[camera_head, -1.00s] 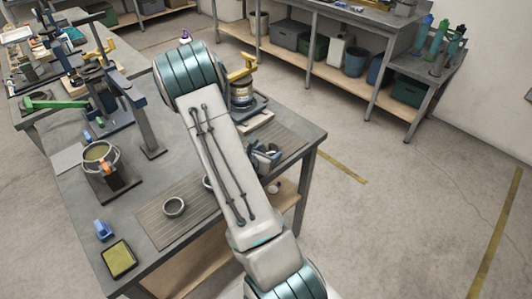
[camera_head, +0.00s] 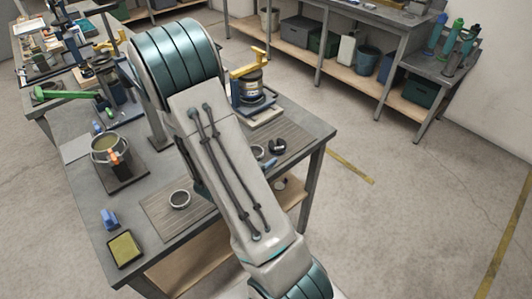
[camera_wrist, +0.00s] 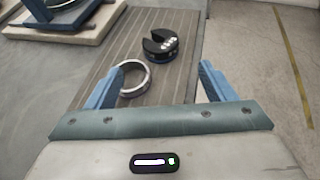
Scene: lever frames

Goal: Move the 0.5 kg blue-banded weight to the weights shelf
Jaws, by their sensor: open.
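A black slotted disc weight (camera_wrist: 160,46) with white marks and a blue band low on its side sits on the ribbed mat (camera_wrist: 188,18). It also shows in the head view (camera_head: 278,146) near the table's right end. My gripper (camera_wrist: 160,84) is open and empty, its blue fingers apart. In the wrist view the weight lies beyond the fingertips, between their lines. I cannot tell which surface is the weights shelf.
A silver ring (camera_wrist: 134,78) lies on the mat near the left finger. A ring-like cup (camera_head: 180,199) is on the mat further left. A yellow-handled device (camera_head: 250,82) stands behind the weight. A pot (camera_head: 106,148) stands at left. A lower wooden shelf (camera_head: 215,250) runs under the table.

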